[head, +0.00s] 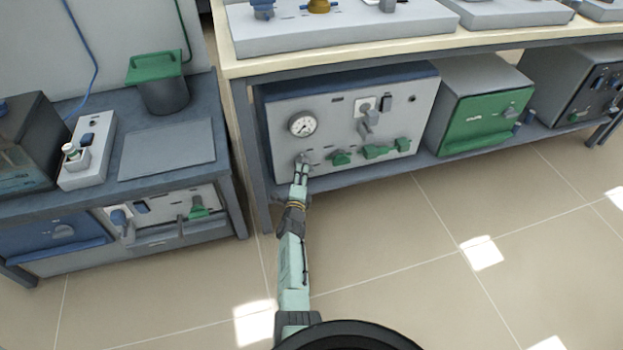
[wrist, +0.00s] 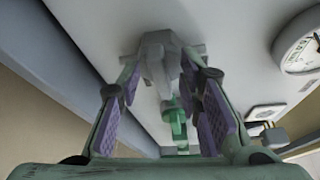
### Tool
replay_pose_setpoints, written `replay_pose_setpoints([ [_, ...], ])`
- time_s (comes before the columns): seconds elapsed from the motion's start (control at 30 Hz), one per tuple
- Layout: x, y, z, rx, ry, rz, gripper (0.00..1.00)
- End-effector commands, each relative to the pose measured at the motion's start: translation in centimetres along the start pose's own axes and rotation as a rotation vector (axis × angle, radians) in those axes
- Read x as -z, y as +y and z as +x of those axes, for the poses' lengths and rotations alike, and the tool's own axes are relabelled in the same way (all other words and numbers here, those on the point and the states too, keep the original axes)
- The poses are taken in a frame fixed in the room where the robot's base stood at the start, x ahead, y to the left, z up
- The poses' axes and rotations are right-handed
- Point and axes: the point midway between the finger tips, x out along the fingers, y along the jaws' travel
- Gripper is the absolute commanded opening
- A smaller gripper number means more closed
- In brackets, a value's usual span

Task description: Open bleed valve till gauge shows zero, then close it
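The round white pressure gauge (head: 302,124) is on the front panel of the grey box under the bench. It is cut off at the upper right of the wrist view (wrist: 300,45). Its reading is too small to tell. A grey valve knob (wrist: 160,60) sticks out of the panel below the gauge; my gripper partly covers it in the head view. My gripper (head: 301,166) is at this knob. In the wrist view its two purple-padded fingers (wrist: 163,75) stand apart on either side of the knob. Firm contact is not visible.
Green valve handles (head: 376,152) sit on the panel to the right of the knob. A green-fronted box (head: 485,120) stands further right on the shelf. A bench leg (head: 252,165) is close on the left. The tiled floor in front is clear.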

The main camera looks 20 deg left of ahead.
Motion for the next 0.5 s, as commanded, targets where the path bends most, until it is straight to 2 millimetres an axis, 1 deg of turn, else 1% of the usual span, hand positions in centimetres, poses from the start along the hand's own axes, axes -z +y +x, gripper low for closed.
replay_pose_setpoints([
  [0.03, -0.19, -1.27, -0.03, -0.023, 0.001, 0.056, 0.33],
  [0.07, -0.2, -1.37, -0.03, -0.039, 0.001, 0.096, 0.33],
  [0.2, 0.08, -1.44, 0.04, -0.115, 0.003, 0.281, 0.33],
  [0.5, 0.65, -1.26, 0.23, -0.255, 0.002, 0.623, 0.33],
])
